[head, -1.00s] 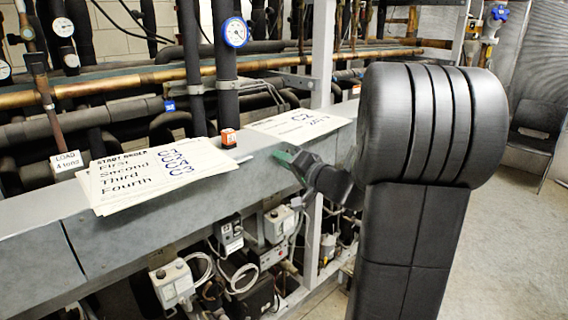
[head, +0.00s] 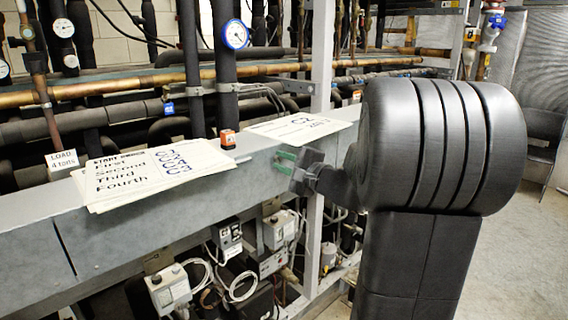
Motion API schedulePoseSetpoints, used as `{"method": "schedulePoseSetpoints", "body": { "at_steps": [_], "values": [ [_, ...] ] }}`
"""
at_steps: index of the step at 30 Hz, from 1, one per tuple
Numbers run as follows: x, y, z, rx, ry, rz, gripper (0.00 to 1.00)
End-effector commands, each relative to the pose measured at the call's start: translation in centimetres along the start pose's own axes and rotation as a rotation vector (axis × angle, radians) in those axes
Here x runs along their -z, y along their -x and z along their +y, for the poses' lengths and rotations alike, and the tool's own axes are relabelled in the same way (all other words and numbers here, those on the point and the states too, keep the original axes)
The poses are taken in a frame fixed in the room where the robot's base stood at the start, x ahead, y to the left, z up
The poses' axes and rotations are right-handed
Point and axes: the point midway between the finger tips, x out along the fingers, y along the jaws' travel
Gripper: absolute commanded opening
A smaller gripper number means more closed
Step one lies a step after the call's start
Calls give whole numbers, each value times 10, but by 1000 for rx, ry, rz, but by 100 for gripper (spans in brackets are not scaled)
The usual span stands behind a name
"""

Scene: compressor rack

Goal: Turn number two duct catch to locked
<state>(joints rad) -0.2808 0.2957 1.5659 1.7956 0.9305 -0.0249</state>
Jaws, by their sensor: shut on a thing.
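The long grey metal duct (head: 130,228) crosses the view from lower left to the middle. My gripper (head: 286,160), with green at its fingertips, is at the duct's front face near its right part, below a white card (head: 300,127) that seems to read C2. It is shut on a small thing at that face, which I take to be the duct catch. My gripper hides the catch, so its number and turn position cannot be seen.
Printed start-order sheets (head: 150,172) and a small orange block (head: 227,138) lie on the duct top. Pipes and gauges (head: 235,35) stand behind. Control boxes (head: 168,287) and cables hang below. Open floor lies at right.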

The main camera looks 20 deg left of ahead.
Motion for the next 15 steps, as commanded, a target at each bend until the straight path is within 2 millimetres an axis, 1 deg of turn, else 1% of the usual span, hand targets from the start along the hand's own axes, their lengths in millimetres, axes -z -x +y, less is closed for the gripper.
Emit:
{"method": "schedulePoseSetpoints", "body": {
  "at_steps": [6, 15],
  "values": [
    [0, 0, -1, 0, -202, 2, 0],
    [0, 0, 0, -1, -426, 2, 0]
  ]
}}
